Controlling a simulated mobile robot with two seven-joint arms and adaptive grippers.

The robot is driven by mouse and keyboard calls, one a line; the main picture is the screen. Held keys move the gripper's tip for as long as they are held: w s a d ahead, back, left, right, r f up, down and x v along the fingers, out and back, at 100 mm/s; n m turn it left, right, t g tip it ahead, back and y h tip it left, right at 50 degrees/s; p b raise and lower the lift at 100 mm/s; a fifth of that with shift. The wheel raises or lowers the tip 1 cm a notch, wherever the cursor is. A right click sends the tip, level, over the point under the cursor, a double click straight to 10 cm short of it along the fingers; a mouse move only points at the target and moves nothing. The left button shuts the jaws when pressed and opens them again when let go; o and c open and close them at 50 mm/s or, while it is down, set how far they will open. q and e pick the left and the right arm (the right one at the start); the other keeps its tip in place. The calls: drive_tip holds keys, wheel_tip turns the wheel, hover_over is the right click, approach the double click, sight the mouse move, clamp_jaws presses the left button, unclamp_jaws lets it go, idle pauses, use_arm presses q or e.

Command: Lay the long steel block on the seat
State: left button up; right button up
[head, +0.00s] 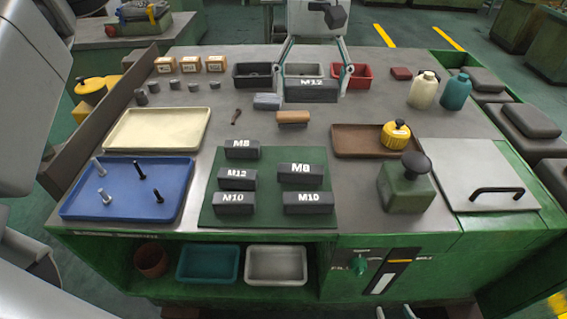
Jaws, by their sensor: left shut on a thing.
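A long dark steel block marked M12 (312,92) is at the back middle of the bench, in front of the grey bin. My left gripper (312,86) points down with its fingers at the block's two ends, shut on it. I cannot tell whether the block touches the bench. Shorter dark blocks marked M8, M10 and M12 stand in two columns on a green mat (268,217). The mat is bare at its upper right. No seat can be clearly told apart. Two small tips at the bottom edge look like my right gripper (394,312), apart and mostly cut off.
A grey-blue block (267,101) and a brown block (293,117) lie in front of the bins. A brown tray (355,142), a green container with a dark knob (405,190) and a handled lid (480,170) are right. Cream (155,130) and blue (125,205) trays are left.

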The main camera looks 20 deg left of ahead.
use_arm(q)
wheel_tip(320, 180, down, 19)
drive_tip(key=shift+r, duration=0.15)
idle(0.5)
drive_tip(key=o, duration=1.6)
drive_tip(key=shift+s+f, duration=0.1)
drive_tip(key=shift+f, duration=0.1)
